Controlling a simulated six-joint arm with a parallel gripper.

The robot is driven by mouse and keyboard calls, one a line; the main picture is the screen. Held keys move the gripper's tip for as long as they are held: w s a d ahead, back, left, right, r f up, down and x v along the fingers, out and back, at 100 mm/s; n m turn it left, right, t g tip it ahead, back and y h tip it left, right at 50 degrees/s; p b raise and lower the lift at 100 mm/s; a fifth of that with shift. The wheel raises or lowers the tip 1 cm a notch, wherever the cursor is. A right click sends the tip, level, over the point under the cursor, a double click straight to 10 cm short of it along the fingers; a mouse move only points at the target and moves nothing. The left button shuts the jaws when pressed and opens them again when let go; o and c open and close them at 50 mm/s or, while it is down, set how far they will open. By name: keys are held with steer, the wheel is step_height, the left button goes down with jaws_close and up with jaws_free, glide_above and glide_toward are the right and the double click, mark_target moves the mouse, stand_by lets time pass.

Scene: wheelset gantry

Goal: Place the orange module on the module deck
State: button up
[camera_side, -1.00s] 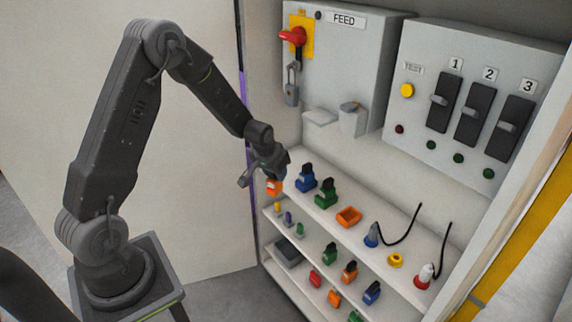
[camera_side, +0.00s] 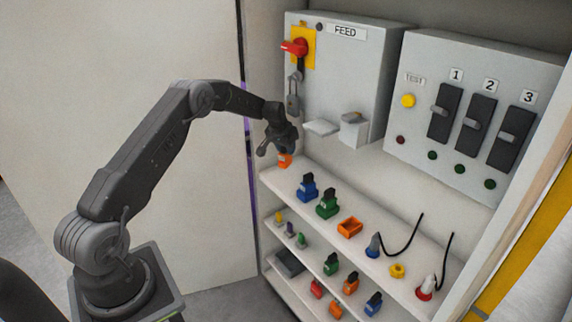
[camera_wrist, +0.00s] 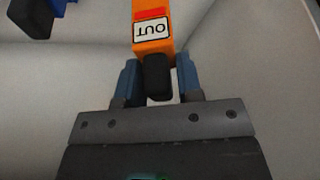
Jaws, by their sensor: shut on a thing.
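My gripper (camera_side: 284,149) is shut on the orange module (camera_side: 285,160), which hangs below the fingers at the left end of the upper shelf (camera_side: 328,216). I cannot tell whether the module touches the shelf. In the wrist view the blue fingertips (camera_wrist: 157,78) clamp the module's black grip, and its orange body (camera_wrist: 153,42) carries a white label reading OUT, seen upside down. No deck label is readable. A blue module (camera_side: 307,189) and a green module (camera_side: 327,205) stand on this shelf, right of my gripper.
An orange open-topped box (camera_side: 350,228), a blue plug (camera_side: 374,245), a yellow ring (camera_side: 397,271) and a red-and-white plug (camera_side: 426,287) are further right on the upper shelf. Lower shelves hold several coloured modules. The FEED box (camera_side: 345,80) with a red handle stands behind.

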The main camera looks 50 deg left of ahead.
mark_target(286, 163)
step_height(286, 163, down, 6)
steer(key=shift+s+d+f, duration=0.15)
steer(key=shift+f, duration=0.05)
steer(key=shift+w+f, duration=0.2)
steer(key=shift+f, duration=0.1)
steer(key=shift+f, duration=0.1)
steer(key=o, duration=1)
steer(key=v, duration=1.2)
steer(key=shift+a, duration=0.2)
